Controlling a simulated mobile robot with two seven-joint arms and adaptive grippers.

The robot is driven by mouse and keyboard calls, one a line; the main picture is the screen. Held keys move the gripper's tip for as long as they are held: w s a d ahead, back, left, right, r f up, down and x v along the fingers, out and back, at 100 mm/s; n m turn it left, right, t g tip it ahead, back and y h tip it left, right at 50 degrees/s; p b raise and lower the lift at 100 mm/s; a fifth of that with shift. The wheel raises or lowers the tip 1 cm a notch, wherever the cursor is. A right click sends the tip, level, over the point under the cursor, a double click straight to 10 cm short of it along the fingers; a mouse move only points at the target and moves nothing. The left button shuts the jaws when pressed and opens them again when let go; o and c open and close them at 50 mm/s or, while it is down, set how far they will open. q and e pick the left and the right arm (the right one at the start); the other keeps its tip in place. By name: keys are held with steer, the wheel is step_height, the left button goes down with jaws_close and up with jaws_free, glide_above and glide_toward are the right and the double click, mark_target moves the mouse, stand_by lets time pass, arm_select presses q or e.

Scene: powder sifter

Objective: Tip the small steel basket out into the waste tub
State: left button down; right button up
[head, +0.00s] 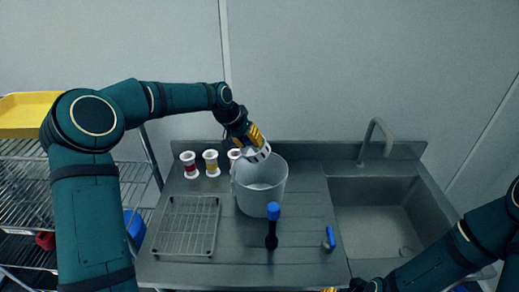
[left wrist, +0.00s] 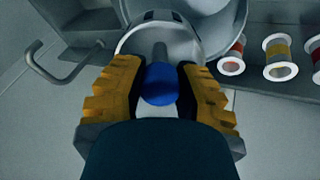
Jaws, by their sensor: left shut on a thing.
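The small steel basket (head: 258,154) is a pale grey vessel, tilted over the mouth of the waste tub. Its blue knob-like handle (left wrist: 160,84) is gripped between the yellow fingers of my left gripper (head: 254,137); the basket's rim (left wrist: 128,42) shows just beyond it in the left wrist view. The waste tub (head: 262,198) is a light grey round bucket on the steel counter, directly below the basket. I cannot make out any contents in the basket. My right gripper (head: 330,290) is mostly cut off at the bottom edge of the head view.
Spools with red (head: 189,165) and yellow (head: 211,163) bands stand left of the tub, with another partly hidden behind it. A wire rack (head: 187,226) lies front left. A blue-topped black tool (head: 273,212) stands in front of the tub. The sink (head: 375,215) is right.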

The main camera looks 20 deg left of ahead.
arm_select(q)
steer(key=shift+w+r+g+y, duration=0.1)
steer(key=shift+r+g+y, duration=0.3)
steer(key=shift+g+y, duration=0.25)
steer(key=shift+d+r+g+y, duration=0.15)
steer(key=shift+r+g+y, duration=0.15)
steer(key=shift+g+y, duration=0.35)
steer(key=shift+a+r+g+y, duration=0.2)
steer(key=shift+r+g+y, duration=0.1)
steer(key=shift+g+y, duration=0.4)
